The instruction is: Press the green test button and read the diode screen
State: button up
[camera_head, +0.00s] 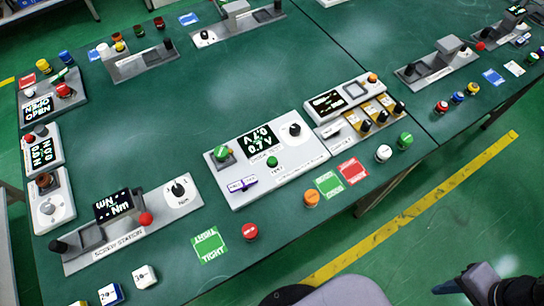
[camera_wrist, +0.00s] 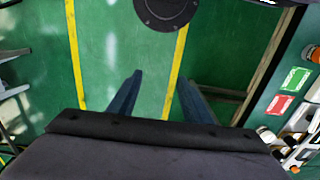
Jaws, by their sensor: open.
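The diode station (camera_head: 266,158) is a white panel in the middle of the green bench. The green test button (camera_head: 272,161) sits just below the screen, above a small label. My gripper (camera_head: 452,279) is at the lower right, off the bench's front edge and far from the button. In the wrist view my gripper (camera_wrist: 157,86) has its two dark fingers apart, with only floor between them. The test button does not show in the wrist view.
A screw station (camera_head: 130,225) stands to the left of the diode panel. A panel with several knobs (camera_head: 355,108) adjoins its right. Loose red (camera_head: 250,231) and orange (camera_head: 311,198) buttons and green and red cards (camera_head: 353,171) lie in front. The floor around my gripper is clear.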

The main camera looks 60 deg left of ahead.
grip_shut()
dwell(1.5)
